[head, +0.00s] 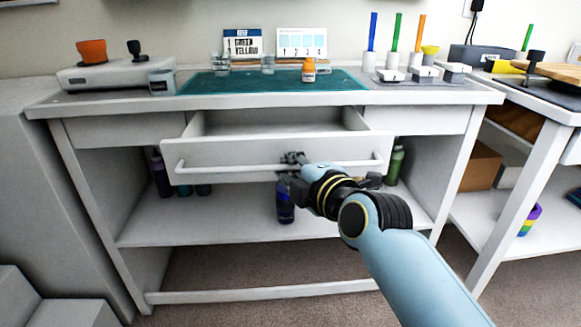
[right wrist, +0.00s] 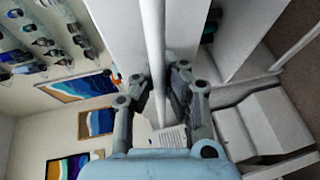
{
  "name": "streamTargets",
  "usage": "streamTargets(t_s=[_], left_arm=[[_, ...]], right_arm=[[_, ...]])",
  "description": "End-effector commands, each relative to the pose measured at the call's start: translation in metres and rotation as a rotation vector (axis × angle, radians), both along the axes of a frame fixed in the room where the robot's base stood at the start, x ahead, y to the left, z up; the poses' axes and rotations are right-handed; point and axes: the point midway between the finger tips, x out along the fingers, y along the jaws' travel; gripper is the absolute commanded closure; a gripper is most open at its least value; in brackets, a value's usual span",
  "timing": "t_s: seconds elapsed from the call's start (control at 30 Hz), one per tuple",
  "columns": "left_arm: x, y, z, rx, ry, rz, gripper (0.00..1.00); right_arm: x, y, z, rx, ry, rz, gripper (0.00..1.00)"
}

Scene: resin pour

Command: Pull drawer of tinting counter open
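The tinting counter (head: 110,107) is white, with its middle drawer (head: 225,152) standing out from the front and its inside partly visible from above. A long white bar handle (head: 225,168) runs across the drawer front. My right gripper (head: 291,160) is at the middle of this handle. In the right wrist view, the fingers of my right gripper (right wrist: 160,80) lie on both sides of the handle bar (right wrist: 156,50), close against it. The exact finger contact is partly hidden in the head view. My left gripper is not in view.
The counter top holds a teal mat (head: 210,84), an orange-capped bottle (head: 308,70), a scale (head: 115,75) and several coloured tubes. Bottles, including a blue one (head: 285,205), stand on the shelf below the drawer. A side table (head: 535,180) stands at right.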

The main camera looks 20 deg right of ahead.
Motion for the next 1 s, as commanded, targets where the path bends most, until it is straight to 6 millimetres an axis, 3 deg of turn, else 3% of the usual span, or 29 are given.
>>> streamTargets(t_s=[0.07, 0.33, 0.67, 1.0], left_arm=[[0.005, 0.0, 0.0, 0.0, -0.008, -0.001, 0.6], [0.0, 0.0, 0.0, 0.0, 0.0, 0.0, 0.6], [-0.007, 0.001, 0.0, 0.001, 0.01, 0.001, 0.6], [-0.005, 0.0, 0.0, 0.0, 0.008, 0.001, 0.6]], right_arm=[[0.001, 0.0, 0.002, 0.004, -0.004, -0.001, 1.0], [0.0, 0.0, 0.001, 0.002, -0.002, -0.001, 0.66], [-0.006, -0.001, 0.001, 0.001, 0.0, 0.0, 0.66], [-0.073, -0.009, 0.013, 0.001, 0.001, -0.001, 0.66]])
